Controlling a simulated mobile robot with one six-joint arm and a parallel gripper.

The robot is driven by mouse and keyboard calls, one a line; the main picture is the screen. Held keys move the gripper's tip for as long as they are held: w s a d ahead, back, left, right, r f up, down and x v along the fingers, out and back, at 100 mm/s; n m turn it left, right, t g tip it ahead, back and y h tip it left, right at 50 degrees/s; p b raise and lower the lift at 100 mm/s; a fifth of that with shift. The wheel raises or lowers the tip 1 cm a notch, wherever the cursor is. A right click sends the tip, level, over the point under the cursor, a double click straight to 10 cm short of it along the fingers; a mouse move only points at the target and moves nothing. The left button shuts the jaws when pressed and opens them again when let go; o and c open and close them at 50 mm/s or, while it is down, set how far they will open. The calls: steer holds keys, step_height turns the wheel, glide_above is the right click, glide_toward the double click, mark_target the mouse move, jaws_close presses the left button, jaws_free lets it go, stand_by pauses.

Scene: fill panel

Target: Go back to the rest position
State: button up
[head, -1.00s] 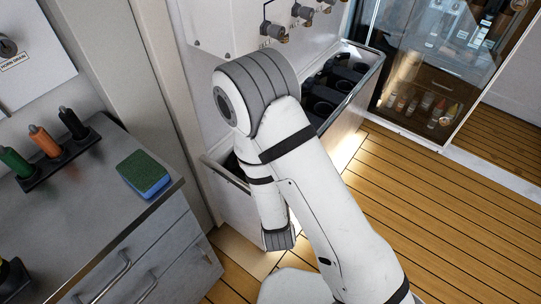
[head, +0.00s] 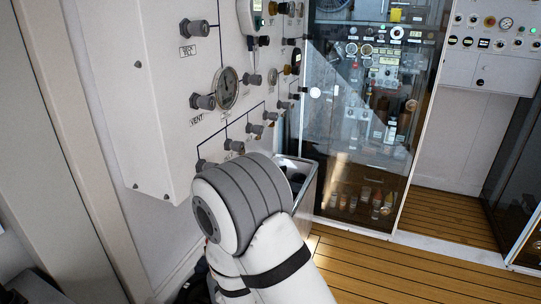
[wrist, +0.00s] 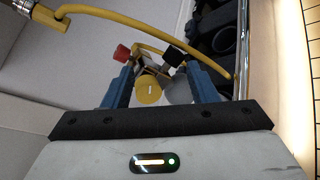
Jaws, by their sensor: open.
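My gripper (wrist: 158,72) shows in the wrist view with its two blue fingers apart, so it is open. Between and beyond the fingers are a yellow round cap (wrist: 148,90), a red knob (wrist: 122,54) and a black part (wrist: 173,56). A yellow hose (wrist: 115,22) runs above them. I cannot tell whether the fingers touch any of these. In the head view my bent white arm is at the bottom middle, and my gripper is hidden there.
A white panel (head: 150,90) with a gauge (head: 226,87) and several valves stands close behind my arm. An open bin (head: 307,190) is beside the arm. A glass-fronted cabinet (head: 365,120) stands at the back. Wooden floor (head: 400,270) is clear at lower right.

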steer(key=d+r+m+g+h+p, duration=0.2)
steer(key=d+r+m+g+p, duration=0.35)
steer(key=d+r+m, duration=0.95)
steer(key=s+d+r+m+g+h, duration=0.1)
steer(key=s+d+r+m+g, duration=0.2)
steer(key=s+m, duration=0.4)
steer(key=s+d+r+m+g+h, duration=0.1)
steer(key=s+d+r+m+g, duration=0.2)
steer(key=s+d+r+m, duration=0.3)
steer(key=s+d+m+p, duration=0.1)
steer(key=s, duration=0.2)
steer(key=shift+g, duration=0.35)
